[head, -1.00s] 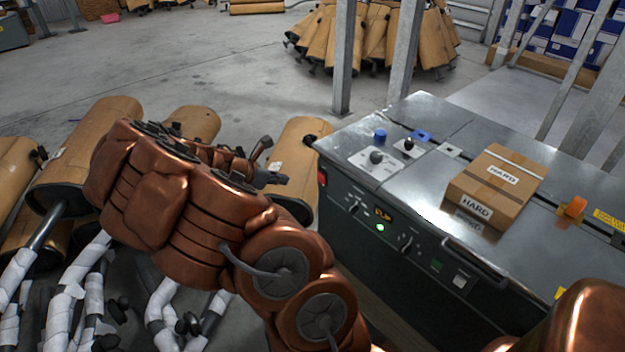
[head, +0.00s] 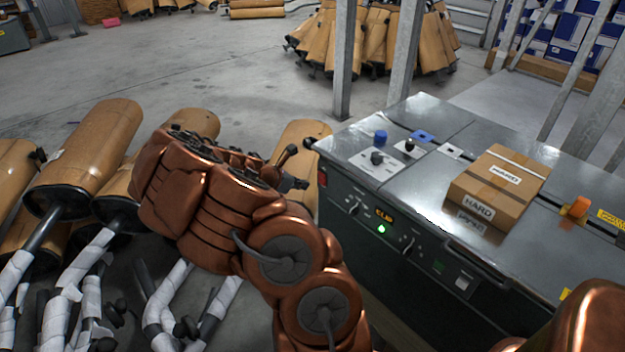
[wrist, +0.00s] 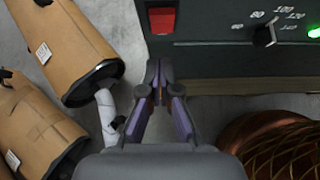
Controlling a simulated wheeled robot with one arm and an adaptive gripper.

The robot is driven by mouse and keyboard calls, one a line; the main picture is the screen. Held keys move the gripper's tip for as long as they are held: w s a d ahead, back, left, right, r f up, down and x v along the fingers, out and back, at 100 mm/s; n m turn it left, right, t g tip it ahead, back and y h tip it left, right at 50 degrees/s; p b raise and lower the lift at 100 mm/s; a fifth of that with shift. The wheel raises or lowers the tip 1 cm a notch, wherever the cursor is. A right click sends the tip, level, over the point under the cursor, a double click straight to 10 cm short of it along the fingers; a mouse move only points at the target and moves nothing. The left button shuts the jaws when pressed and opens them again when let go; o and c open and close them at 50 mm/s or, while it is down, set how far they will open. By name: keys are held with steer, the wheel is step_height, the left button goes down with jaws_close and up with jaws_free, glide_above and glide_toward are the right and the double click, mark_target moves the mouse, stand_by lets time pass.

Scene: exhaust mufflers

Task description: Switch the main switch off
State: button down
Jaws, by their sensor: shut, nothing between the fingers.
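The dark front panel of the machine (head: 425,230) carries a red square switch (head: 322,179) at its left end. The wrist view shows this red switch (wrist: 162,20) just beyond my fingertips. To its right is a rotary knob (head: 352,208), also in the wrist view (wrist: 264,36), then a lit green light (head: 381,229) and a second knob (head: 407,245). No label reading "main switch" is legible. My gripper (head: 303,184) is shut and empty. In the wrist view my gripper (wrist: 159,72) points at the panel edge below the red switch, apparently without touching it.
A cardboard box (head: 497,187) and an orange knob (head: 577,207) are on the machine's top. A blue button (head: 380,137) and small levers stand near its left edge. Brown mufflers (head: 90,150) with wrapped pipes crowd the floor at left. Grey posts (head: 344,60) stand behind.

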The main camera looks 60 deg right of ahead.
mark_target(320, 178)
steer(key=shift+s+d+b, duration=0.1)
steer(key=shift+s+d, duration=0.1)
steer(key=shift+d, duration=0.5)
steer(key=shift+s+d+b, duration=0.1)
steer(key=shift+s+d, duration=0.1)
steer(key=shift+d, duration=0.55)
steer(key=shift+s+d+b, duration=0.1)
steer(key=shift+s+d, duration=0.1)
steer(key=shift+d, duration=0.5)
steer(key=shift+r, duration=0.15)
